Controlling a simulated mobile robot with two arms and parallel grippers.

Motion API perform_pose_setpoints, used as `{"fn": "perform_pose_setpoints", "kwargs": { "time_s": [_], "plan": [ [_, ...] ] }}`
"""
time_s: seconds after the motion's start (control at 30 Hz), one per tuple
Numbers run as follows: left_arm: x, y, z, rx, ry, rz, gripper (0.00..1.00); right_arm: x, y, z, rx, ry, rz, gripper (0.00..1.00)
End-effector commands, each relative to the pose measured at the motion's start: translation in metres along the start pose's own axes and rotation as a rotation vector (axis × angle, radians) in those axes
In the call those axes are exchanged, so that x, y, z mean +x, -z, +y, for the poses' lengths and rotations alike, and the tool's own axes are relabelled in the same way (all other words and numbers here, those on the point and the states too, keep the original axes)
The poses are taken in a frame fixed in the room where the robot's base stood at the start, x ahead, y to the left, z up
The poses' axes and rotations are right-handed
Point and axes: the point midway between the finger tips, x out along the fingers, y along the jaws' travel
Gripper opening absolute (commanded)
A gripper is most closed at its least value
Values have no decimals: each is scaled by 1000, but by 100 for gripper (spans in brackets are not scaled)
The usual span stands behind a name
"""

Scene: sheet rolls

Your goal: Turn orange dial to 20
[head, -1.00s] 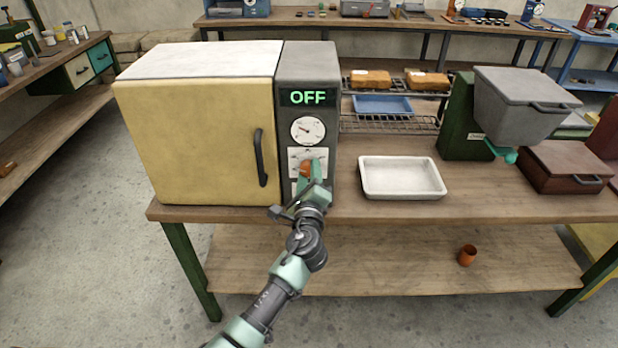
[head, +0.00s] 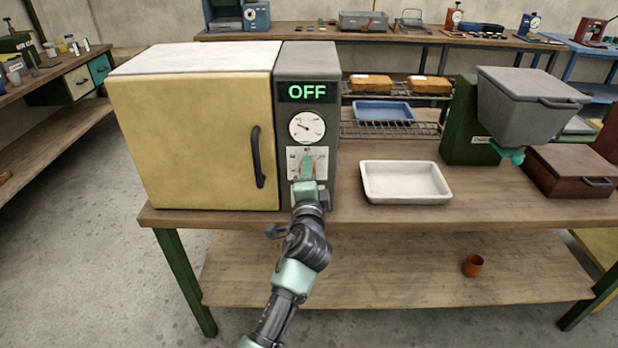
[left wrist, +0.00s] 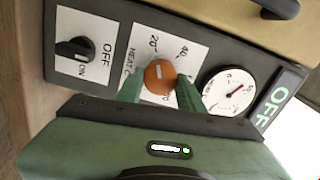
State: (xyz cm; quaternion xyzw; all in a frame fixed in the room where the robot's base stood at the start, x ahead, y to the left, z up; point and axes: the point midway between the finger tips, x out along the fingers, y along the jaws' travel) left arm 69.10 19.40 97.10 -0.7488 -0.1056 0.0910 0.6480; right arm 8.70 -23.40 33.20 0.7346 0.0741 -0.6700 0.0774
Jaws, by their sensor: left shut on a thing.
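The orange dial (left wrist: 160,76) sits on a white plate with printed numbers on the grey oven panel. A "20" and a "40" can be read in the left wrist view; other marks are partly covered. My left gripper (left wrist: 160,88) has its green fingers on both sides of the dial, shut on it. In the head view, my left gripper (head: 307,168) reaches the panel and hides most of the dial. The display (head: 307,92) reads OFF in green. I cannot tell exactly which number the dial points to. My right gripper is in neither view.
A black switch (left wrist: 75,49) marked OFF and ON is beside the dial plate. A round gauge (head: 307,127) is above it. The oven's yellow door (head: 190,140) is shut. A white tray (head: 405,182) lies to the right on the bench, with bare wood around it.

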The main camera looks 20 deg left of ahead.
Motion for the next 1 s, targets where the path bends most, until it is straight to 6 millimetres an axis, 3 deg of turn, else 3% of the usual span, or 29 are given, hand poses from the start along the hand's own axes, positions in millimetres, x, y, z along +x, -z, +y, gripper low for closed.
{"fn": "perform_pose_setpoints", "kwargs": {
  "time_s": [0.67, 0.7, 0.77, 1.0],
  "plan": [
    [0, 0, 1, -70, -4, -1, 0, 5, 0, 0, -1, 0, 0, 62],
    [0, 0, 1, -70, -4, -1, 40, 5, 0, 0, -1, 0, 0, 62],
    [0, 0, 2, -70, -4, -1, 57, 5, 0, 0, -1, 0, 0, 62],
    [0, 0, 0, -68, -2, -1, 59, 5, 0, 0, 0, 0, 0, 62]
  ]
}}
